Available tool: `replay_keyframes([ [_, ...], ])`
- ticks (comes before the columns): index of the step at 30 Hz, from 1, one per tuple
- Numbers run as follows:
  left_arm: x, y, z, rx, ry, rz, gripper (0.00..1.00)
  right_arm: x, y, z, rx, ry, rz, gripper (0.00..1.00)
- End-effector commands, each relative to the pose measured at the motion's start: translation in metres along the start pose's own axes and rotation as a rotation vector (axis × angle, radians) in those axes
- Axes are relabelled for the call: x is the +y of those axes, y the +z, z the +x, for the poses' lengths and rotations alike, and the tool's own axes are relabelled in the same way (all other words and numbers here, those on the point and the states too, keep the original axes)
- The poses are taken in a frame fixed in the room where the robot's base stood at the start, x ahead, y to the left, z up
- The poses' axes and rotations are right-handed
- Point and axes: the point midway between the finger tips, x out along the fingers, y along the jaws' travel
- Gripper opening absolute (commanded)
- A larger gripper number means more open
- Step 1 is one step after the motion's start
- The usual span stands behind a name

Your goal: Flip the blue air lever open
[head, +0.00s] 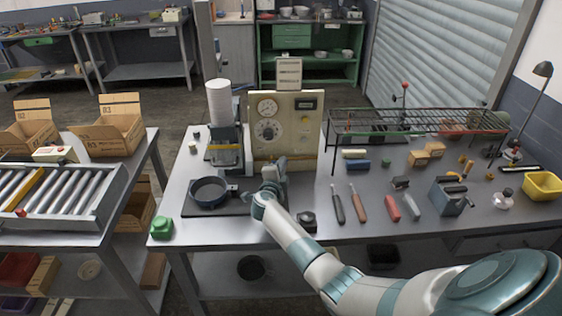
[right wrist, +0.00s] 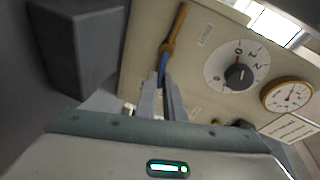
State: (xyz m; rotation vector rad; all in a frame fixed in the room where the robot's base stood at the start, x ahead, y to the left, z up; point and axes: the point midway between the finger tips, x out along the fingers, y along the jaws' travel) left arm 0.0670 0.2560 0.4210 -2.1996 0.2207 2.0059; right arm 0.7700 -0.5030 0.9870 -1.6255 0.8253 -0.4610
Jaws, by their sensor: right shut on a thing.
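The blue air lever (right wrist: 163,65) shows in the right wrist view as a narrow blue piece below a brass-coloured pipe (right wrist: 176,32) on the cream panel. My right gripper (right wrist: 162,88) is shut on the lever, with its two fingers close together around its lower end. In the head view my right gripper (head: 274,174) is at the lower left front of the cream panel (head: 300,132). The lever is hidden there behind my gripper. My left gripper is in neither view.
The panel carries a dial (right wrist: 238,75) and a brass gauge (right wrist: 288,94). A round dark pan (head: 209,192) stands left of my gripper. A wire rack (head: 420,122) and several hand tools are at right. A green object (head: 162,228) sits at the bench's front left corner.

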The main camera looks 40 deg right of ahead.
Motion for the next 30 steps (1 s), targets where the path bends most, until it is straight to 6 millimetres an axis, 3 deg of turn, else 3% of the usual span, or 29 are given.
replay_keyframes([
  [10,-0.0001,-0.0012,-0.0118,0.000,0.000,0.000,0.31,0.0077,0.0004,0.0005,-0.035,0.045,0.167,0.00],
  [25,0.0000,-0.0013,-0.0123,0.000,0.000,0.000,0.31,0.0099,0.0010,0.0007,-0.041,0.052,0.193,0.00],
  [27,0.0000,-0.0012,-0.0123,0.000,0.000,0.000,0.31,0.0099,0.0010,0.0007,-0.041,0.052,0.193,0.25],
  [30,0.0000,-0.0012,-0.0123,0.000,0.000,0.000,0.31,0.0092,0.0008,0.0010,-0.040,0.051,0.192,0.27],
])
